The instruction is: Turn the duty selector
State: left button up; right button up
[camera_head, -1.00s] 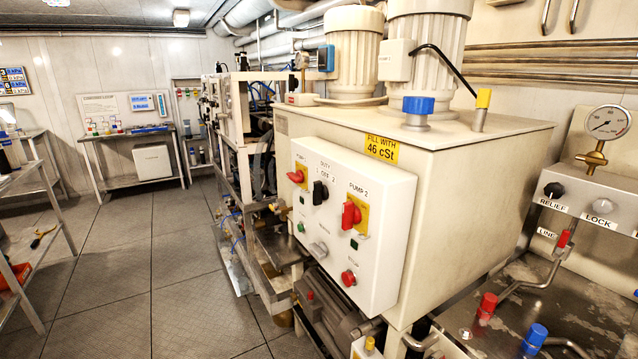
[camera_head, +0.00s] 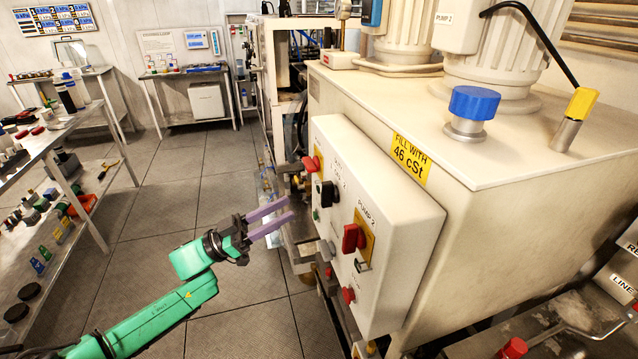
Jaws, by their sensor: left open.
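The duty selector (camera_head: 328,194) is a black knob on the white control panel (camera_head: 400,225), which is seen at a steep angle. The red pump 1 switch (camera_head: 311,164) is up and left of it, and the red pump 2 switch (camera_head: 353,238) is lower right. My left gripper (camera_head: 288,219) has two purple fingers, spread apart and empty. In the picture it is just left of the panel and a little below the duty selector, apart from it. The knob's exact setting cannot be read. My right gripper is not in view.
The cream tank (camera_head: 480,200) carries a blue cap (camera_head: 470,110) and a yellow-topped fitting (camera_head: 574,118). A red push button (camera_head: 348,295) is low on the panel. A shelf table (camera_head: 60,140) with several items stands at left. The tiled floor between is clear.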

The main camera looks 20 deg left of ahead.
aim_at(322, 191)
pick_arm(q)
jog(key=x, duration=0.3)
jog(key=p+x, duration=0.1)
jog(key=x, duration=0.2)
jog(key=p+x, duration=0.1)
jog(key=x, duration=0.2)
jog(key=shift+w+d+f, duration=0.1)
jog(key=shift+w+f, duration=0.15)
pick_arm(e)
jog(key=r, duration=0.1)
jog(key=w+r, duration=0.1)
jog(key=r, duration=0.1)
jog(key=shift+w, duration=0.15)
pick_arm(q)
jog(key=shift+w, duration=0.1)
grip_shut()
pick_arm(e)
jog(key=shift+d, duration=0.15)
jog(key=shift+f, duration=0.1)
